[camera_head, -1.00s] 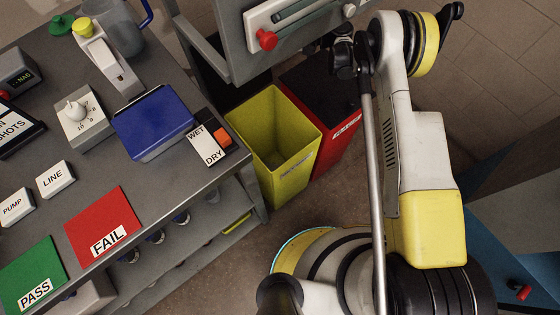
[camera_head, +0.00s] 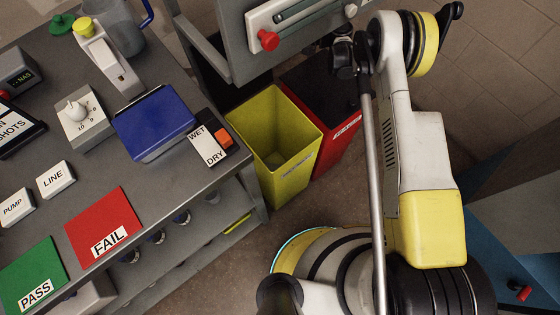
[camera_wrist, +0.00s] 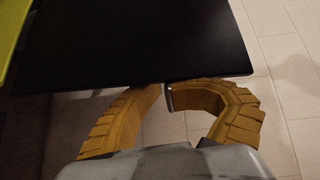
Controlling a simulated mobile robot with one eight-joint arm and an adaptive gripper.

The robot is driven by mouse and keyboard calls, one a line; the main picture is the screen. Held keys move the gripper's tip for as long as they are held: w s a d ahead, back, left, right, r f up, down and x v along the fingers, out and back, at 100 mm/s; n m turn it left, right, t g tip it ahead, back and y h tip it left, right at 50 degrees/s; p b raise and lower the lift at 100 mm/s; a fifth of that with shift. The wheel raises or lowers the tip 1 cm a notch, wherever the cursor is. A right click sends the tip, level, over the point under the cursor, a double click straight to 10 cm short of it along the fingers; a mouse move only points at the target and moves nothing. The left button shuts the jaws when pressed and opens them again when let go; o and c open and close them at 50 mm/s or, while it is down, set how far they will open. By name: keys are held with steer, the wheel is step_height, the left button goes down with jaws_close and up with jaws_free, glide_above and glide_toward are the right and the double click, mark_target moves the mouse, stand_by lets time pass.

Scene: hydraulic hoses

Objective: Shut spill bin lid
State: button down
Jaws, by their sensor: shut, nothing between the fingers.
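A red bin (camera_head: 337,146) with a label on its front stands on the floor in the head view, right of the yellow bin. A black panel (camera_head: 322,78), apparently its lid, shows at its top, partly behind my arm. I cannot tell from this view how far it is tilted. In the wrist view a flat black panel (camera_wrist: 130,40) fills the upper part. My gripper (camera_wrist: 166,90) has its yellow-brown fingers curved together, tips meeting at the panel's near edge. The gripper is not clearly visible in the head view.
An open yellow bin (camera_head: 274,145) stands left of the red one; its edge also shows in the wrist view (camera_wrist: 9,35). A grey workbench (camera_head: 180,200) with plates and devices is at the left. A grey cabinet with a red-knobbed panel (camera_head: 300,25) overhangs the bins.

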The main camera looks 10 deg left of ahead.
steer(key=shift+s+a+f+g, duration=0.3)
steer(key=shift+s+a, duration=0.3)
steer(key=shift+s, duration=0.2)
steer(key=s, duration=0.1)
steer(key=s+d, duration=0.1)
steer(key=s, duration=0.1)
steer(key=shift+s+d+f+n, duration=0.1)
steer(key=shift+d+f+n, duration=0.15)
steer(key=shift+n, duration=0.05)
steer(key=s+d+f, duration=0.1)
steer(key=s+d, duration=0.4)
steer(key=d, duration=0.2)
steer(key=shift+d, duration=0.35)
steer(key=shift+s, duration=0.1)
